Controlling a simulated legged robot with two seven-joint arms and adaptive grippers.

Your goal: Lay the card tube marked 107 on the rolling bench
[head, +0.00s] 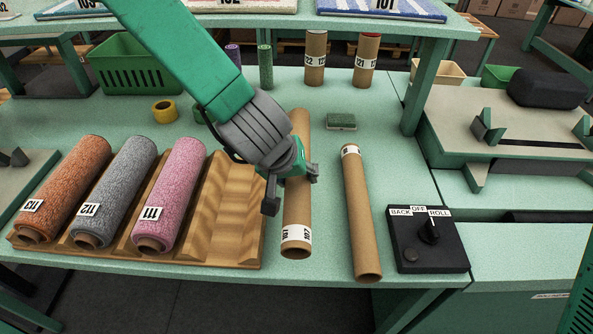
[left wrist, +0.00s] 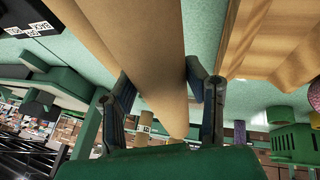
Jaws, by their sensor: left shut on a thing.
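My left gripper (head: 291,187) is shut around the middle of a plain brown card tube (head: 297,215). The tube has a white label at its near end; the print is small and looks like 107. In the left wrist view the tube (left wrist: 150,45) runs between the two fingers of the gripper (left wrist: 162,92). The tube is over the table, just right of the wooden rack; I cannot tell if it touches the table. The bench with green V-shaped cradles (head: 540,142) at the right looks like the rolling bench. My right gripper is not in view.
Another card tube (head: 361,215) lies right of the held one, beside a black BACK/OFF/ROLL switch box (head: 428,256). Two labelled tubes stand at the back by a green table leg (head: 427,85).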

